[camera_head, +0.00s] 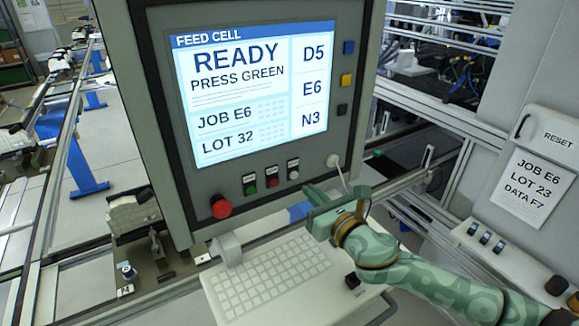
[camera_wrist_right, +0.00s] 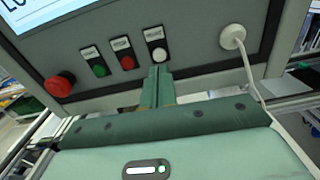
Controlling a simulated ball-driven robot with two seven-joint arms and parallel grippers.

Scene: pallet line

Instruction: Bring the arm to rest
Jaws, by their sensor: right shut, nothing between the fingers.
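My right arm comes in from the right in the head view. Its green gripper (camera_head: 312,192) is in front of the lower right part of the feed cell panel (camera_head: 371,60), above the keyboard shelf. In the right wrist view the two fingers (camera_wrist_right: 158,74) are together and empty, pointing up toward the white button (camera_wrist_right: 158,54). Whether the fingertips touch the button or the panel, I cannot tell. My left gripper is out of view.
The screen (camera_head: 255,90) reads READY, PRESS GREEN. Below it are green (camera_head: 251,190), red (camera_head: 272,183) and white buttons, and a red emergency knob (camera_head: 221,207). A keyboard (camera_head: 270,275) lies below. A cable plug (camera_head: 333,160) is close right.

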